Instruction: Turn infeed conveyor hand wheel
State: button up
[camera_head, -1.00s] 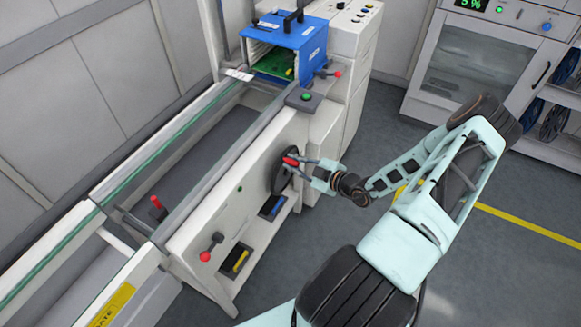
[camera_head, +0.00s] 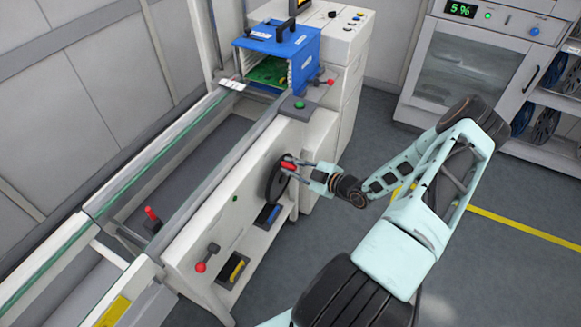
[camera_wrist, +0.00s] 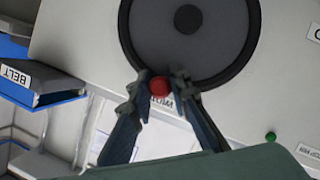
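The black round hand wheel (camera_head: 274,182) is on the white side panel of the infeed conveyor (camera_head: 222,185). In the wrist view the wheel (camera_wrist: 190,62) has a grey face and a dark hub. Its red handle knob (camera_wrist: 159,87) sits at the rim, on the side nearest my gripper. My gripper (camera_wrist: 162,78) has one finger on each side of the knob, and the fingers appear shut on it. In the head view my gripper (camera_head: 291,166) reaches the red handle from the right. Part of the handle is hidden by the fingers.
A blue magazine (camera_head: 272,43) with green boards stands behind. A green button box (camera_head: 299,106) is above the wheel. Below are a bin with a blue item (camera_head: 268,214) and a bin with a yellow item (camera_head: 233,268). A red-knobbed lever (camera_head: 203,264) protrudes nearby. Floor at right is clear.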

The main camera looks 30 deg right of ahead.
jog(key=o, duration=0.4)
jog(key=shift+c, duration=0.2)
jog(key=v, duration=1.2)
